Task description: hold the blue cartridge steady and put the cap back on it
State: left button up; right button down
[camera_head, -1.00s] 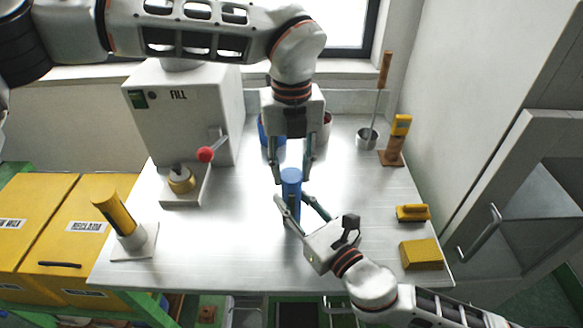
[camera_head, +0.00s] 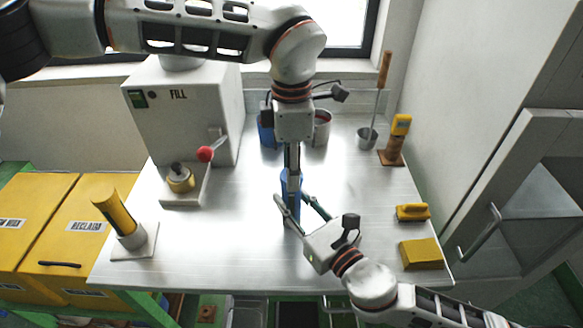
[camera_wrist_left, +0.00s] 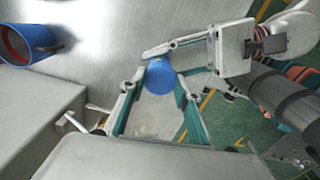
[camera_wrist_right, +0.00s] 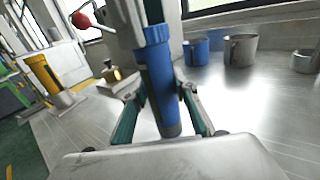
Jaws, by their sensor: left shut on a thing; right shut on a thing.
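The blue cartridge (camera_head: 291,208) stands upright in the middle of the metal table; its long body shows in the right wrist view (camera_wrist_right: 163,90). My right gripper (camera_head: 292,198) is shut around its body from the front right. A ribbed blue cap (camera_wrist_right: 155,36) is at the top of the cartridge, in line with it, with no clear gap visible. My left gripper (camera_head: 292,178) reaches down from above and is shut on the cap, whose round top faces the left wrist view (camera_wrist_left: 160,77). Its fingers partly hide the cap in the head view.
The FILL machine (camera_head: 180,110) with a red-knobbed lever stands at left. A yellow cylinder on a stand (camera_head: 118,215) is at front left. Blue (camera_wrist_right: 195,52) and grey mugs (camera_wrist_right: 240,50) stand behind. Yellow blocks (camera_head: 421,253) lie at right. Table between is clear.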

pick_arm(q)
jog(key=o, duration=1.2)
jog(key=shift+o, duration=0.2)
jog(key=shift+r, duration=2.25)
jog(key=n, duration=0.2)
jog(key=r+n, duration=0.1)
jog(key=n, duration=0.3)
jog(key=shift+d+r, duration=0.1)
jog(key=shift+r, duration=0.25)
jog(key=n, duration=0.2)
jog(key=r+n, duration=0.1)
jog(key=n, duration=0.3)
jog(key=shift+r, duration=0.4)
jog(key=shift+f, duration=0.1)
jog(key=shift+f, duration=3.95)
